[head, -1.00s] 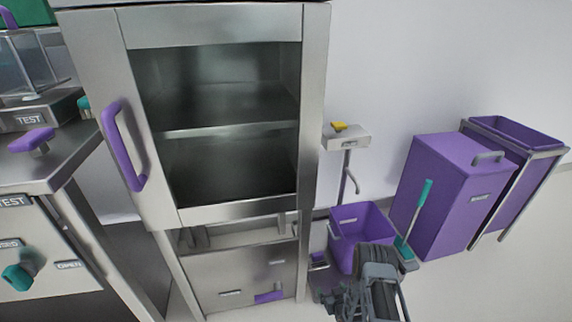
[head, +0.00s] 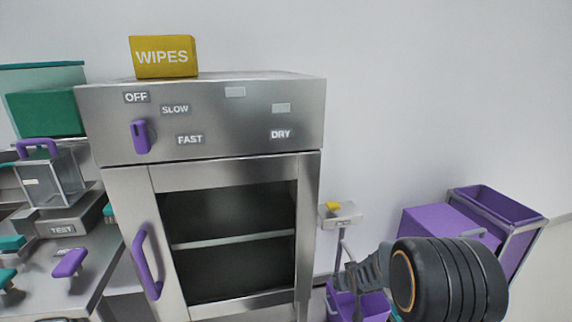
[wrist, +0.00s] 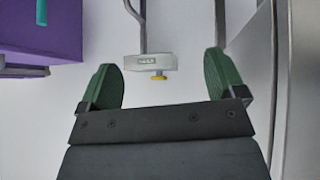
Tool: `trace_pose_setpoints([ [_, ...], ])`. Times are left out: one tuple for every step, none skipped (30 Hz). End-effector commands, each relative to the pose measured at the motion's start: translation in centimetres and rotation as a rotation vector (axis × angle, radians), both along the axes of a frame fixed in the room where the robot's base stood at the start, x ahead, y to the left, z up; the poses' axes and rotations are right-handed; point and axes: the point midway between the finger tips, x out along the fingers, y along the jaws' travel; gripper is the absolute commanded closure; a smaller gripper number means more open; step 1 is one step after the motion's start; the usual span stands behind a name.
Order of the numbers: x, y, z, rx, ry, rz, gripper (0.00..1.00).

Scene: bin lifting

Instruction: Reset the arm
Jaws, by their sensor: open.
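My gripper shows in the wrist view (wrist: 163,85) with its two green fingers wide apart and nothing between them. Beyond the fingers, a grey wall-side stand with a yellow knob (wrist: 158,76) appears upside down. In the head view my dark arm stands at the lower right, in front of the purple bins, and hides part of them. The gripper's fingers cannot be made out clearly there.
A steel cabinet (head: 312,200) with a purple handle stands left of my arm. A yellow WIPES box (head: 163,57) sits on top. The grey stand (head: 340,215), a purple bucket (head: 372,307) and purple bins (head: 500,206) are close to my arm. The upper right wall area is clear.

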Motion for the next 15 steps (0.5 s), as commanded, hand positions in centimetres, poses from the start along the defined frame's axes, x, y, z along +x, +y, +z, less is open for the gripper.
trace_pose_setpoints([
  [-1.5,0.2,6.1,0.000,0.019,-0.014,0.11],
  [-2.6,0.4,8.2,0.001,0.040,-0.021,0.11],
  [-4.0,0.6,10.9,0.007,0.066,-0.030,0.11],
  [-5.2,0.8,12.9,0.011,0.087,-0.037,0.11],
  [-6.5,0.9,14.8,0.014,0.107,-0.044,0.11],
  [-8.1,1.1,17.1,0.020,0.134,-0.054,0.11],
  [-9.4,1.3,18.8,0.025,0.153,-0.061,0.11],
  [-10.6,1.4,20.3,0.029,0.172,-0.067,0.11],
  [-12.3,1.6,22.2,0.036,0.196,-0.072,0.11],
  [-13.5,1.8,23.4,0.041,0.214,-0.076,0.11],
  [-14.6,2.0,24.6,0.046,0.232,-0.079,0.11],
  [-16.1,2.2,26.0,0.054,0.252,-0.083,0.11],
  [-17.2,2.3,26.8,0.057,0.267,-0.085,0.11],
  [-18.1,2.4,27.6,0.062,0.282,-0.087,0.11],
  [-19.3,2.6,28.5,0.067,0.299,-0.089,0.11],
])
